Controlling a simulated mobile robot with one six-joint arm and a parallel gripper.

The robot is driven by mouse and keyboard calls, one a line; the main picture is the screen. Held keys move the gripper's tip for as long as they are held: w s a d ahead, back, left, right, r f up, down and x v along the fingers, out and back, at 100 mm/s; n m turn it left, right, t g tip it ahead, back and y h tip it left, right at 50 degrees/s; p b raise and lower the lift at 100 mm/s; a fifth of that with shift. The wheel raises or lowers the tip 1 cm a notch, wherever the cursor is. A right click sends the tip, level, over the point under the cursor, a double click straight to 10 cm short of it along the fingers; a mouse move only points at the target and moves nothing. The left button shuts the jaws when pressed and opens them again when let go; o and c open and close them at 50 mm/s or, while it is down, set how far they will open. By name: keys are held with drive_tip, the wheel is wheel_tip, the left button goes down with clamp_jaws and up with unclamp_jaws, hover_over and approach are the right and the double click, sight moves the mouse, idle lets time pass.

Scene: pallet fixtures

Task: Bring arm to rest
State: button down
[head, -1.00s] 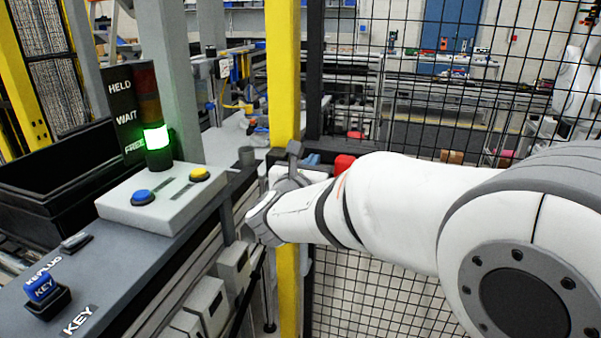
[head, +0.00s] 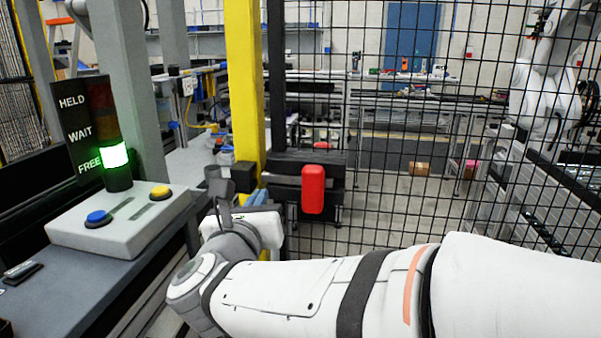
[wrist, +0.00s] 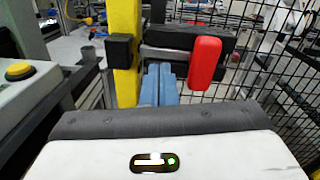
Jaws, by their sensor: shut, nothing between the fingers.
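My gripper (wrist: 159,70) shows in the wrist view as two blue fingers side by side, shut with nothing between them. In the head view my white arm reaches in from the lower right, and its grey wrist (head: 228,245) is bent beside the control console. The gripper's fingers are mostly hidden behind the wrist there. In the wrist view the fingers point towards the yellow post (wrist: 126,50) and the red block (wrist: 204,63) on the fence; I cannot tell how far apart they are.
A console with a blue button (head: 98,218) and a yellow button (head: 160,192) stands at the left. The signal tower (head: 115,155) is lit green at FREE. The yellow post (head: 243,80) and black mesh fence (head: 400,130) stand ahead, with a red block (head: 313,189) on the fence.

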drive_tip(key=w+d+n+g+y+p, duration=0.2)
drive_tip(key=d+n+g+y+p, duration=0.5)
drive_tip(key=n, duration=1.5)
drive_tip(key=s+d+f+n+g+h+p, duration=0.2)
drive_tip(key=s+d+n, duration=0.4)
drive_tip(key=d, duration=0.4)
drive_tip(key=s+d+f+n+g+h+p, duration=0.2)
drive_tip(key=s+d+f+n+g+h, duration=0.2)
drive_tip(key=s+d, duration=0.5)
wheel_tip(320, 180, down, 2)
drive_tip(key=d+n+g, duration=0.1)
drive_tip(key=n+g, duration=0.1)
drive_tip(key=shift+s+n+p, duration=0.2)
drive_tip(key=shift+n+p, duration=0.1)
